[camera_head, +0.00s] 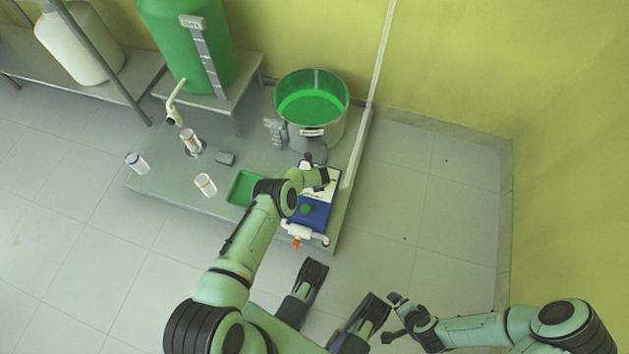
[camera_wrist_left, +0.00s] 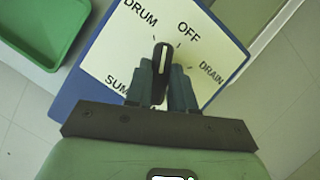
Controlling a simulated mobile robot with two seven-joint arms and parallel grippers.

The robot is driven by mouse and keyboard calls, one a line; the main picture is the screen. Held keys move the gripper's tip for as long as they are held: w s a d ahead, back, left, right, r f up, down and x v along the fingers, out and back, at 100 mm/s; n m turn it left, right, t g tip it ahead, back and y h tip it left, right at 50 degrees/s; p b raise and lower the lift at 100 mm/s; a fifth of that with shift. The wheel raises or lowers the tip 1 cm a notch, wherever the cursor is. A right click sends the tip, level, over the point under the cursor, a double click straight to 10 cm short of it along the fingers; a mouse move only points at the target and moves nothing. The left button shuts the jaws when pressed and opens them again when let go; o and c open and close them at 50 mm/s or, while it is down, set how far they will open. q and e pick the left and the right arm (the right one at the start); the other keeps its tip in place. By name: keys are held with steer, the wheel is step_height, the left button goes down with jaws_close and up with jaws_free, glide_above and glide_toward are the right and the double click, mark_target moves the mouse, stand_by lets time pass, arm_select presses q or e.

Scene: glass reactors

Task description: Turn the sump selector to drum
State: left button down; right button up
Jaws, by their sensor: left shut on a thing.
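The sump selector is a black knob (camera_wrist_left: 161,76) with a white pointer line, on a white dial plate (camera_wrist_left: 112,52) marked DRUM, OFF, DRAIN and SUMP. My left gripper (camera_wrist_left: 163,88) is shut on the knob, one finger on each side. The pointer line points up in the left wrist view, between the DRUM and OFF marks. In the head view, the blue panel (camera_head: 307,214) bearing the dial lies partly under my left wrist, which hides the knob. My right gripper (camera_head: 391,319) is empty, its fingers apart, over the floor at lower right.
A green tray (camera_head: 243,187) lies left of the panel. A steel pot of green liquid (camera_head: 312,105) stands behind it. White containers (camera_head: 205,185) stand on the platform, with a green tank (camera_head: 180,45) further back. A white valve with an orange tip (camera_head: 298,236) is at the panel's front.

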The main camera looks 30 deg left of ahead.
arm_select(q)
steer(key=shift+s+d+f, duration=0.1)
arm_select(e)
steer(key=shift+s+f, duration=0.15)
steer(key=shift+s, duration=0.05)
arm_select(q)
steer(key=c, duration=1)
jaws_free()
steer(key=shift+o, duration=0.2)
steer(key=shift+r, duration=0.25)
steer(key=p+v, duration=0.3)
steer(key=shift+r, duration=0.4)
steer(key=p+v, duration=0.5)
steer(key=v, duration=0.4)
steer(key=shift+d+p, duration=0.2)
steer(key=shift+p, duration=0.2)
arm_select(e)
steer(key=s+a+r+g+y, duration=0.1)
steer(key=s+a+r+g, duration=0.2)
steer(key=s+a+r, duration=0.2)
steer(key=shift+s+a+r+n+y, duration=0.35)
steer(key=shift+s+r, duration=1.4)
steer(key=shift+r, duration=1.25)
